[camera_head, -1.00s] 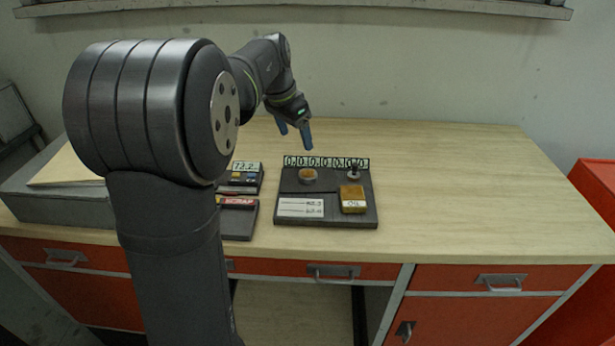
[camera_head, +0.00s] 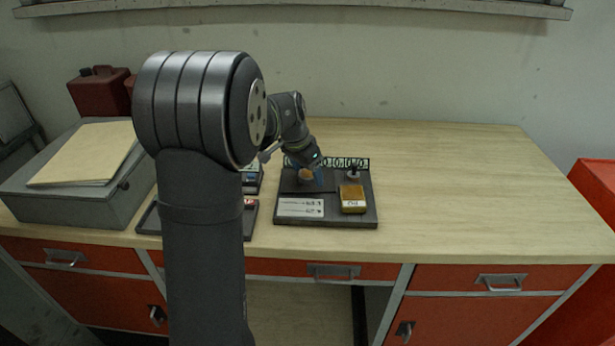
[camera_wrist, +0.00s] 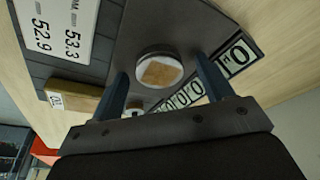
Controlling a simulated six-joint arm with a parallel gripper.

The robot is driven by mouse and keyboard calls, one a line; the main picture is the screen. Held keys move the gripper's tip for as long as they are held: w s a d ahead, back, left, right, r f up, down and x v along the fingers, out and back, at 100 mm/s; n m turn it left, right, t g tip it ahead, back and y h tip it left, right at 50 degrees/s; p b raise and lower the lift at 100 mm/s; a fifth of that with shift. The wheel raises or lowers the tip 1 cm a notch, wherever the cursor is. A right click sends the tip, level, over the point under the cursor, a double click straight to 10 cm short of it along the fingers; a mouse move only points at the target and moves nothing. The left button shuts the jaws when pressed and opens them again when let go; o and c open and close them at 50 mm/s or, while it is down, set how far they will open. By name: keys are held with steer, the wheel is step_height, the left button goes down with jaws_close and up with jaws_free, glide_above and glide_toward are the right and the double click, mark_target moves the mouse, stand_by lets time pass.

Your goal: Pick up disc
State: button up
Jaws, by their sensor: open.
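The disc (camera_wrist: 159,70) is round, with a pale rim and a tan face, and sits on the dark board. In the head view the disc (camera_head: 305,175) is partly covered by my gripper. My gripper (camera_wrist: 160,67) is open, and its two blue fingers appear on either side of the disc in the wrist view. In the head view my gripper (camera_head: 314,176) is low over the board's back part. I cannot tell whether the fingers touch the disc.
The dark board (camera_head: 330,218) also carries a yellow block (camera_head: 352,195), a small knob (camera_head: 353,173), a label plate (camera_head: 300,207) and a row of number tiles (camera_head: 345,162). A grey box (camera_head: 60,205) stands at left. The table's right side is clear.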

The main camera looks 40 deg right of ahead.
steer(key=c, duration=1.3)
steer(key=shift+r, duration=0.15)
